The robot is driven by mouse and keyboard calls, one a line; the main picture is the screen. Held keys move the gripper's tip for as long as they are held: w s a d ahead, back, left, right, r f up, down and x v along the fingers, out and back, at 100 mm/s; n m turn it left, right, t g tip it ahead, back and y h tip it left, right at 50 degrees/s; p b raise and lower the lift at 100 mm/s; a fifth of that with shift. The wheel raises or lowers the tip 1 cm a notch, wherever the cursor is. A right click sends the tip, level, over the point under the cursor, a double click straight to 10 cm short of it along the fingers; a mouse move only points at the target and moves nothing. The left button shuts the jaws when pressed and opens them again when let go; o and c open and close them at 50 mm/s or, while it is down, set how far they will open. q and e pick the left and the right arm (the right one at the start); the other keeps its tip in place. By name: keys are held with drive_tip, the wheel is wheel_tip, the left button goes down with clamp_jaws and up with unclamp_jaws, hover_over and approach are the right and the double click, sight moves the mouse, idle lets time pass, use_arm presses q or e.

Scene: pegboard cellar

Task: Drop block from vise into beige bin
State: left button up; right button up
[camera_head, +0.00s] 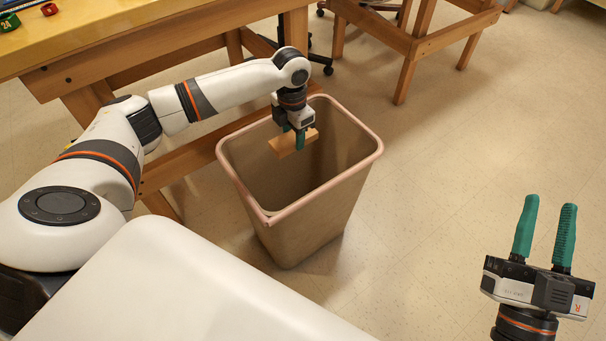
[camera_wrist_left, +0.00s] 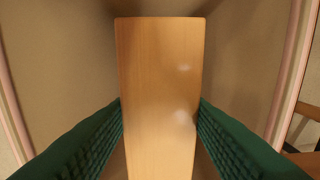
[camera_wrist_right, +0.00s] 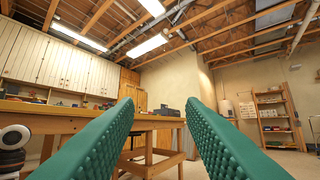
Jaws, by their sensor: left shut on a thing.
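The wooden block (camera_head: 286,145) is light brown and hangs over the mouth of the beige bin. My left gripper (camera_head: 300,138) points down and is shut on the block, with a finger on each side. In the left wrist view the block (camera_wrist_left: 160,80) shows long and upright between the green fingers. The beige bin (camera_head: 305,220) stands on the floor with a pinkish rim; its walls (camera_wrist_left: 60,70) surround the block in the left wrist view. My right gripper (camera_head: 543,235) is open and empty, fingers upward, at the right. The vise is not seen.
A wooden workbench (camera_head: 130,45) stands behind the bin, with a green thing (camera_head: 9,22) and a red thing (camera_head: 49,9) on its top. A second wooden frame (camera_head: 420,45) stands farther back. The tiled floor right of the bin is clear.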

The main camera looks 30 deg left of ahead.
use_arm(q)
drive_tip(key=o, duration=1.1)
drive_tip(key=shift+c, duration=0.2)
drive_tip(key=shift+r, duration=0.15)
drive_tip(key=shift+r, duration=0.3)
wheel_tip(320, 180, up, 5)
drive_tip(key=shift+f+p, duration=0.1)
drive_tip(key=shift+p, duration=1.05)
wheel_tip(320, 180, up, 6)
drive_tip(key=p, duration=0.1)
drive_tip(key=shift+p, duration=0.4)
use_arm(e)
wheel_tip(320, 180, down, 14)
drive_tip(key=d+g+h, duration=0.2)
drive_tip(key=g+h, duration=0.1)
drive_tip(key=g, duration=0.7)
drive_tip(key=shift+s+d+f+m+g+h, duration=0.2)
drive_tip(key=shift+s+d+m+g+h, duration=0.1)
drive_tip(key=shift+s, duration=0.15)
use_arm(q)
drive_tip(key=shift+s, duration=0.1)
use_arm(e)
drive_tip(key=shift+s, duration=0.1)
